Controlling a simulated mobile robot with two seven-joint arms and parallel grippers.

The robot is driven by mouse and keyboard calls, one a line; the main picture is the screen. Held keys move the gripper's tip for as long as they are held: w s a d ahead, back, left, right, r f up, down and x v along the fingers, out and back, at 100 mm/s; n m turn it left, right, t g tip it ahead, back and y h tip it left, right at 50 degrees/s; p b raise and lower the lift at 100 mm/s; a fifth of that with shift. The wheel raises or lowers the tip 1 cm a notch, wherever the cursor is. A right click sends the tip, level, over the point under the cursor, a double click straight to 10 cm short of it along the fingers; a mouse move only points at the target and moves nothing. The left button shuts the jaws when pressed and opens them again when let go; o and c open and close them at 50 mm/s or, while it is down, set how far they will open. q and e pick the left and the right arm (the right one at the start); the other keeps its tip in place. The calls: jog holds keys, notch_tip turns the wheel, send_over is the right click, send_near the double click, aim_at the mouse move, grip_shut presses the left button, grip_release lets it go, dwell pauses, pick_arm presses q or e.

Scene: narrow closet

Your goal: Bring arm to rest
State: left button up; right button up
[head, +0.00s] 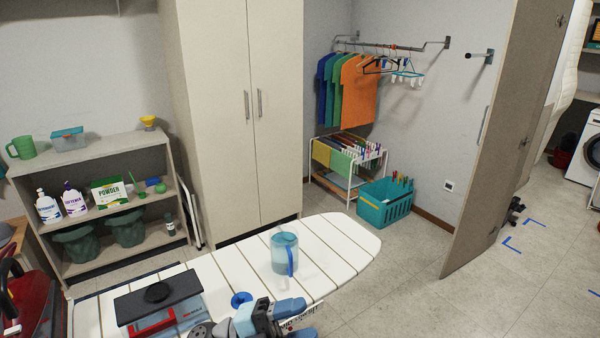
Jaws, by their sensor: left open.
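My left gripper (272,314) is at the bottom centre of the head view, over the near edge of the white slatted ironing board (335,240). Its blue and dark parts show, its jaws are apart, and I see nothing held between them. The rest of its arm is mostly cut off by the bottom edge. A clear blue measuring jug (284,254) with a blue handle stands upright on the board, apart from the gripper. My right gripper is not in the picture.
A box with a dark top (158,296) and a small blue disc (241,299) lie on the board close to the gripper. Shelves (110,213) with bottles stand left, a tall cabinet (235,110) behind. A teal crate (385,203) sits on the floor; floor to the right is mostly clear.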

pick_arm(q)
jog(key=a+f+n+t+y+p, duration=0.2)
jog(key=a+f+n+t+y, duration=0.9)
jog(key=n+t, duration=0.65)
jog(key=s+a+f+n+g+y+p, duration=0.1)
jog(key=s+a+f+n+g+y, duration=0.3)
jog(key=s+f+n, duration=0.1)
jog(key=s+a+f+n+g+y+p, duration=0.1)
jog(key=s+a+f+n+g+y, duration=0.2)
jog(key=s+f, duration=0.5)
jog(key=shift+s+a+f+n+g+y, duration=0.15)
jog(key=shift+a+f+n+g+y, duration=0.25)
jog(key=shift+a+f+n+g, duration=0.45)
